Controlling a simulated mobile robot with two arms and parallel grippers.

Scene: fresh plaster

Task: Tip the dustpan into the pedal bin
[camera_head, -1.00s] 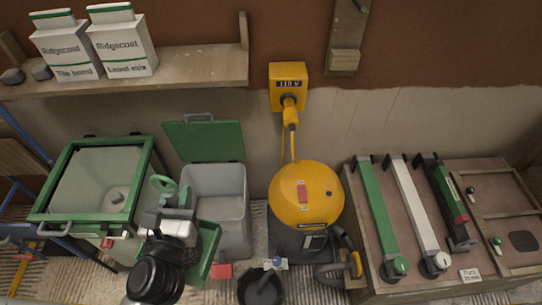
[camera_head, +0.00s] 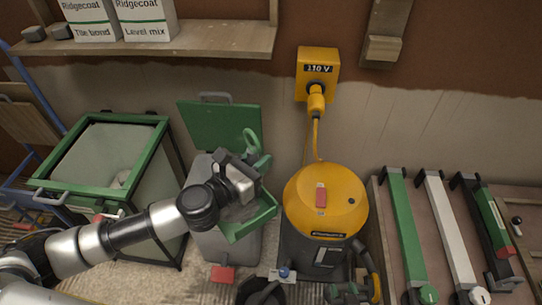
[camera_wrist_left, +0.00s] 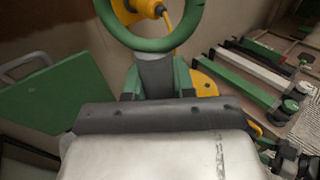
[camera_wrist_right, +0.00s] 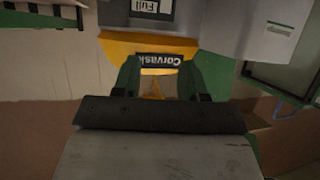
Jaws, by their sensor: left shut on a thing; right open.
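The pedal bin (camera_head: 206,245) is grey and stands on the floor with its green lid (camera_head: 215,130) up against the wall. My left gripper (camera_head: 250,172) is shut on the handle of the green dustpan (camera_head: 262,214). The dustpan's green ring (camera_head: 252,143) stands above the jaws; the ring also fills the top of the left wrist view (camera_wrist_left: 112,35). The pan appears tilted over the bin's opening and hides much of it. I cannot make out what lies in the pan. My right gripper (camera_wrist_right: 160,88) is open and empty, facing the yellow vacuum (camera_wrist_right: 115,48).
The yellow vacuum (camera_head: 318,215) stands close right of the bin. A green-framed container (camera_head: 70,165) stands on the left. A red pedal (camera_head: 222,273) and a black bucket (camera_head: 255,292) are at the front. A bench with levels (camera_head: 405,230) is at right.

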